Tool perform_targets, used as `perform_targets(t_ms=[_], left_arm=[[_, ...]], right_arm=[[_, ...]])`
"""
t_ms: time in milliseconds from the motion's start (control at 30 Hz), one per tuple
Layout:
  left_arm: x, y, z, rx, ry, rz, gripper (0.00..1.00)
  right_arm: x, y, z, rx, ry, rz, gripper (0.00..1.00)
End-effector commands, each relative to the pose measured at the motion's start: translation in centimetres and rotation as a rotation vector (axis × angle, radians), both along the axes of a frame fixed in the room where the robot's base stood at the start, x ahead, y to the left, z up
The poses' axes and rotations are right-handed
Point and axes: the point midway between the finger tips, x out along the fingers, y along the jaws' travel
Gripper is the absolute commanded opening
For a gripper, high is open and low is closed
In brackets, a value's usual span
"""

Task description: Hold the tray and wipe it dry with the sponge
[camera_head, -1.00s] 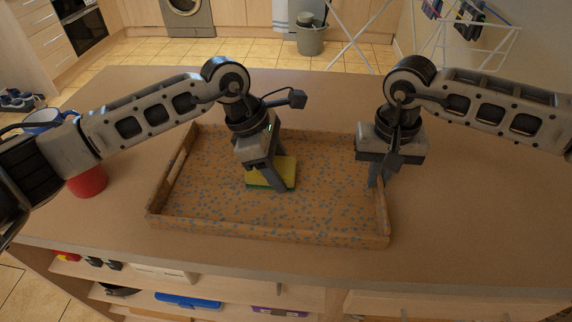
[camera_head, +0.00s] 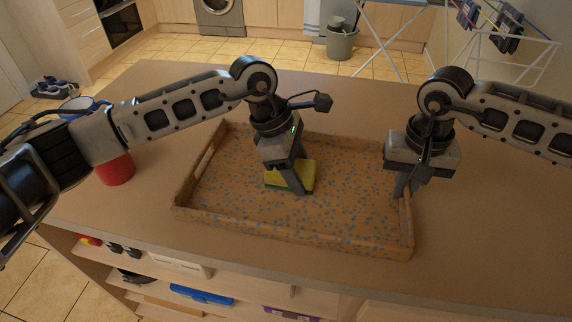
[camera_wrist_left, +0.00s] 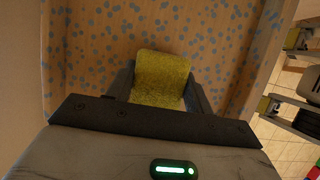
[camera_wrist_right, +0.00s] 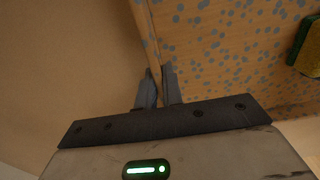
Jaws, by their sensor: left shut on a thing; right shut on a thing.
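The wooden tray (camera_head: 218,213) lies on the counter, its floor dotted with many blue-grey spots. They also show on the tray floor in the left wrist view (camera_wrist_left: 85,45). My left gripper (camera_head: 299,188) is shut on the yellow-and-green sponge (camera_head: 305,172), inside the tray near its middle. The sponge's yellow face shows between the fingers in the left wrist view (camera_wrist_left: 160,75). Whether the sponge presses on the tray floor is hard to tell. My right gripper (camera_head: 402,192) is shut on the tray's right wall; its fingers straddle the rim in the right wrist view (camera_wrist_right: 158,88).
A red mug (camera_head: 116,170) stands on the counter left of the tray, under my left arm. A blue-rimmed bowl (camera_head: 82,106) is behind it. The counter behind the tray is clear. Open shelves with a blue box (camera_head: 200,294) lie below the front edge.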

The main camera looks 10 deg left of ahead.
Motion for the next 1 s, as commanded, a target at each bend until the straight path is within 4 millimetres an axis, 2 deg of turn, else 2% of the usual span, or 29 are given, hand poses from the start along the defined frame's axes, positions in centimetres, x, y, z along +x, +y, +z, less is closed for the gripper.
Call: perform_targets(t_ms=[100, 333, 733, 867, 1000], left_arm=[[-0.2, -1.0, -0.1, -0.002, 0.005, -0.007, 0.31], [-0.2, -1.9, 0.0, -0.003, 0.004, -0.007, 0.31], [-0.1, -5.3, 0.3, -0.004, -0.001, -0.005, 0.31], [-0.1, -5.7, 0.4, -0.004, 0.000, -0.003, 0.31], [0.0, -5.2, 0.3, -0.004, -0.001, -0.002, 0.31]], right_arm=[[0.0, 0.4, 0.2, 0.009, -0.005, 0.007, 0.00], [0.0, 0.5, 0.2, 0.011, -0.004, 0.008, 0.00], [0.0, 0.4, 0.2, 0.009, -0.003, 0.006, 0.00], [0.0, 0.3, 0.1, 0.009, -0.003, 0.005, 0.00], [0.0, 0.3, 0.1, 0.008, -0.003, 0.004, 0.00]])
